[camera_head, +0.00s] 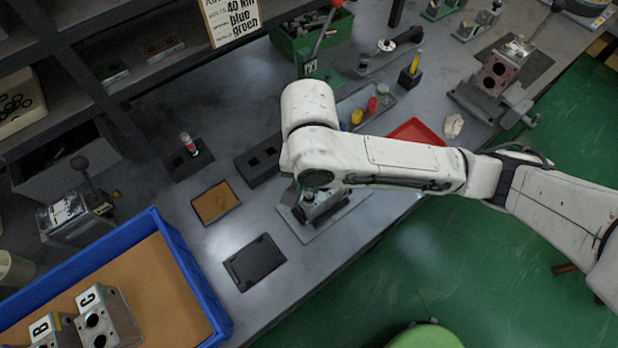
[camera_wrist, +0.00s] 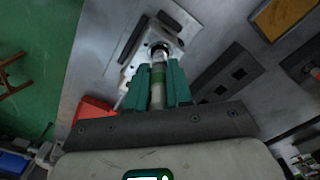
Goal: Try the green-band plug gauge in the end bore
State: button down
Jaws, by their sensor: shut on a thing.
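The green-band plug gauge (camera_wrist: 157,76) is a metal pin with a green band, held between the green fingers of my gripper (camera_wrist: 160,82) in the wrist view. Its far end points at the dark round bore (camera_wrist: 158,48) in the end of a light metal valve block (camera_wrist: 168,36). The tip looks to be at the bore's mouth; I cannot tell whether it is inside. In the head view the valve block (camera_head: 322,204) sits on a grey plate (camera_head: 350,203) near the bench's front edge, partly covered by my arm. My fingers and the gauge are mostly hidden there.
A black holder with square holes (camera_head: 258,162) stands left of the block. A red-band gauge (camera_head: 188,143) stands in another holder. A cork mat (camera_head: 215,203) and black tray (camera_head: 254,262) lie nearby. A blue-rimmed bin (camera_head: 185,258) holds blocks B and C. A red tray (camera_head: 418,131) lies right.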

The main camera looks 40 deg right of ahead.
aim_at(309, 189)
jog(key=shift+f+b, duration=1.05)
jog(key=shift+f, duration=0.6)
jog(key=shift+r, duration=0.15)
dwell(1.3)
notch_tip(309, 189, up, 6)
jog(key=p, duration=0.6)
jog(key=shift+r, duration=0.5)
